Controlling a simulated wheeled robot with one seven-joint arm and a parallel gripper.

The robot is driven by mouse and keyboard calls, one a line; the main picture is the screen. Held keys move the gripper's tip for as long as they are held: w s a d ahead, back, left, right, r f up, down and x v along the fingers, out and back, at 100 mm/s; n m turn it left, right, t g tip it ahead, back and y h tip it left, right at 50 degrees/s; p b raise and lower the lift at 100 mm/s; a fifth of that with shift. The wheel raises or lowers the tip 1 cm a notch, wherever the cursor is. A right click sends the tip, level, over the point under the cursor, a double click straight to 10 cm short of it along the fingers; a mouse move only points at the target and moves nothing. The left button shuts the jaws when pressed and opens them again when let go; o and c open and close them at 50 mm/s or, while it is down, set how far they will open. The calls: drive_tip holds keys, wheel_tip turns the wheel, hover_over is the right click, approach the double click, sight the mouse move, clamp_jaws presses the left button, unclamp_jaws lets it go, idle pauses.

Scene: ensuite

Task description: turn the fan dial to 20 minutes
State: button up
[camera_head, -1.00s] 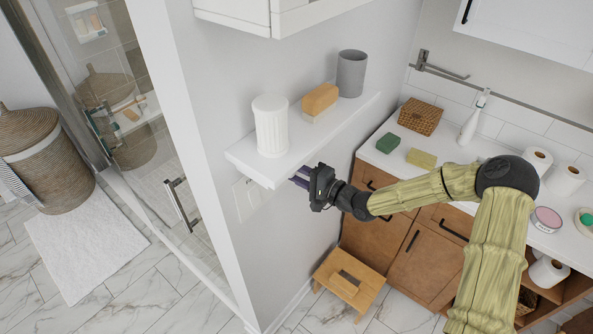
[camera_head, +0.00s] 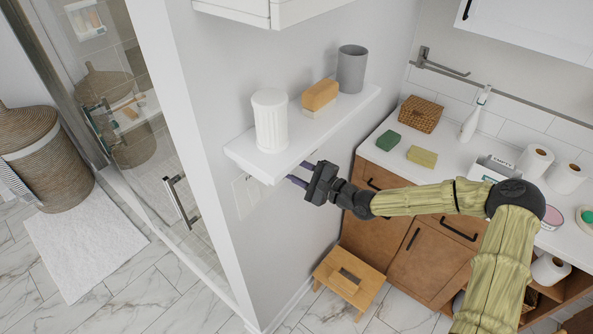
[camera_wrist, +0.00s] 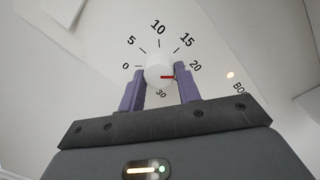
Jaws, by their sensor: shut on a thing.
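The fan dial is a round white knob (camera_wrist: 158,67) on a white plate, seen in the wrist view. In the head view my gripper (camera_head: 298,174) is at the wall just under the shelf. The knob is hidden there, and part of a pale wall plate (camera_head: 246,193) shows to the left.
A white shelf (camera_head: 340,117) juts out close above my gripper, carrying a white canister (camera_head: 270,122), a wooden brush (camera_head: 319,95) and a grey cup (camera_head: 351,69). A wooden stool (camera_head: 349,279) stands below. The counter (camera_head: 385,157) is to the right.

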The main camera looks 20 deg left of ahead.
drive_tip(key=o, duration=1)
drive_tip(key=shift+d, duration=0.1)
drive_tip(key=b+v, duration=0.4)
drive_tip(key=v, duration=1.3)
drive_tip(key=shift+d+f, duration=0.1)
drive_tip(key=shift+d, duration=0.05)
